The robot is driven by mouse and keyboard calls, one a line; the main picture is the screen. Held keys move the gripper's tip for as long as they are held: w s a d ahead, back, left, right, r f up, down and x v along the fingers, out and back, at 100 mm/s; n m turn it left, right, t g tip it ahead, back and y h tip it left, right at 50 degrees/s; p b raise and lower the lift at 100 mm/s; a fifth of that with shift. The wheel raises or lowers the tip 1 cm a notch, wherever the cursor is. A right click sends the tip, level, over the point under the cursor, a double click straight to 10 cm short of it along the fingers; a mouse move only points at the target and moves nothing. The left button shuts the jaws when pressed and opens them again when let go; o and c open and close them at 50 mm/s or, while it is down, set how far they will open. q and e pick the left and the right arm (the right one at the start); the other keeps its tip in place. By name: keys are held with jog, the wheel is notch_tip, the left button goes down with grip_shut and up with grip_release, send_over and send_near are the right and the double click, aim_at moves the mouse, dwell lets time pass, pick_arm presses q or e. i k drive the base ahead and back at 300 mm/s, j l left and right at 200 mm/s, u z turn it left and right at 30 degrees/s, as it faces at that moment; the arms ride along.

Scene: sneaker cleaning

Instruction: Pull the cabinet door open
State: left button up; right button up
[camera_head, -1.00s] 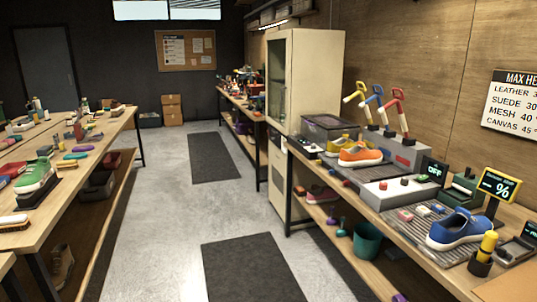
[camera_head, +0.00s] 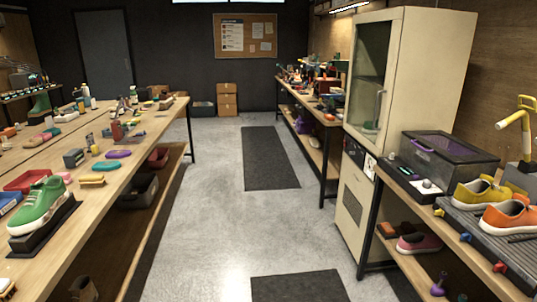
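A tall cream cabinet (camera_head: 425,85) stands right of centre, beyond the near end of the right-hand bench. Its upper door (camera_head: 368,78) has a dark glass pane and a pale vertical handle (camera_head: 379,108) on its right side. The door looks shut. A lower cream section (camera_head: 350,200) with a vent is below it, partly hidden by the bench. Neither of my grippers shows in the view.
The right bench (camera_head: 420,194) holds a clear box with a dark lid (camera_head: 440,158) and yellow and orange sneakers, close to the cabinet. A left bench (camera_head: 130,165) carries shoes and brushes. The grey aisle floor (camera_head: 215,225) between them is clear, with flat dark mats (camera_head: 268,160).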

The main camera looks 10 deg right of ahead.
aim_at(395, 15)
jog(key=i, duration=1.95)
